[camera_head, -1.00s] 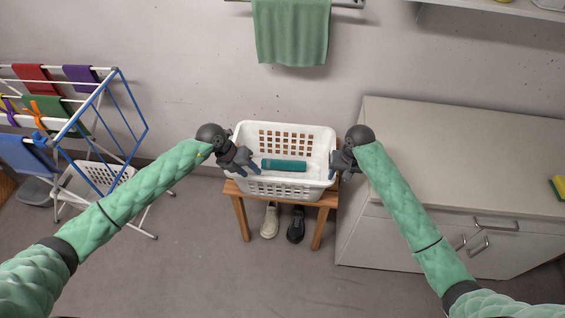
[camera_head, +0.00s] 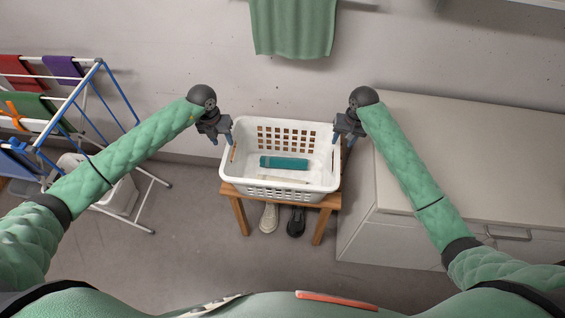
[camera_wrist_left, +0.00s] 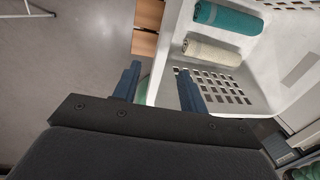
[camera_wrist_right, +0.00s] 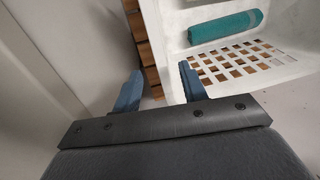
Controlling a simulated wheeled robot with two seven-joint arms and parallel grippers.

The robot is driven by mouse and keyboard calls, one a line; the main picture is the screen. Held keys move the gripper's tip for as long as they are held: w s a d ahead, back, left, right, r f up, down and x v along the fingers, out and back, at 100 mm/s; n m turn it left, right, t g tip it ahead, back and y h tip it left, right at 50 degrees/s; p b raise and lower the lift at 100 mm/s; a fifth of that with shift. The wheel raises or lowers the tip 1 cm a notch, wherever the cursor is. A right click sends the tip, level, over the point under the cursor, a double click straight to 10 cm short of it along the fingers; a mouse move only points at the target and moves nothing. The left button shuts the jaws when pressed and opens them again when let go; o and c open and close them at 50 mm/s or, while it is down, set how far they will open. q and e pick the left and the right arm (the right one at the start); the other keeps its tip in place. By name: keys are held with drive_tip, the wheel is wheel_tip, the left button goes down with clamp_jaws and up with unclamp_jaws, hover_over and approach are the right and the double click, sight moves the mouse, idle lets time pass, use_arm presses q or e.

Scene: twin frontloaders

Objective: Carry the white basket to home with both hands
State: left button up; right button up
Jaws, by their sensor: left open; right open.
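The white basket (camera_head: 285,190) with lattice walls sits upright on a small wooden bench against the wall. A teal rolled towel (camera_head: 284,162) lies in it, and a cream rolled towel (camera_wrist_left: 212,52) shows beside it in the left wrist view. My left gripper (camera_head: 221,138) is open and empty at the basket's left end, above the rim. In the left wrist view its fingers lie to either side of the basket's edge. My right gripper (camera_head: 348,139) is open and empty at the right end, above the rim. In the right wrist view the basket wall (camera_wrist_right: 172,50) is near its fingers.
The wooden bench (camera_head: 240,214) has a pair of shoes (camera_head: 268,217) under it. A drying rack (camera_head: 110,90) stands at the left. A pale cabinet (camera_head: 450,150) stands close on the right. A green towel (camera_head: 293,27) hangs on the wall. The floor in front is clear.

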sight(227, 149)
use_arm(q)
drive_tip(key=shift+f, duration=0.1)
use_arm(e)
drive_tip(key=shift+f, duration=0.15)
use_arm(q)
drive_tip(key=shift+d+f, duration=0.2)
drive_tip(key=shift+f, duration=1.05)
drive_tip(key=shift+d+f, duration=0.2)
drive_tip(key=shift+f, duration=1.1)
drive_tip(key=shift+d+f, duration=0.2)
drive_tip(key=shift+f, duration=1.05)
use_arm(e)
drive_tip(key=shift+w+a+f, duration=0.1)
drive_tip(key=shift+a+f, duration=0.1)
drive_tip(key=shift+f, duration=1.05)
drive_tip(key=shift+s+a+f, duration=0.1)
drive_tip(key=shift+a+f, duration=0.05)
drive_tip(key=shift+f, duration=1.15)
drive_tip(key=shift+w+a+f, duration=0.1)
drive_tip(key=shift+a+f, duration=0.1)
drive_tip(key=shift+f, duration=1.05)
use_arm(q)
clamp_jaws()
use_arm(e)
clamp_jaws()
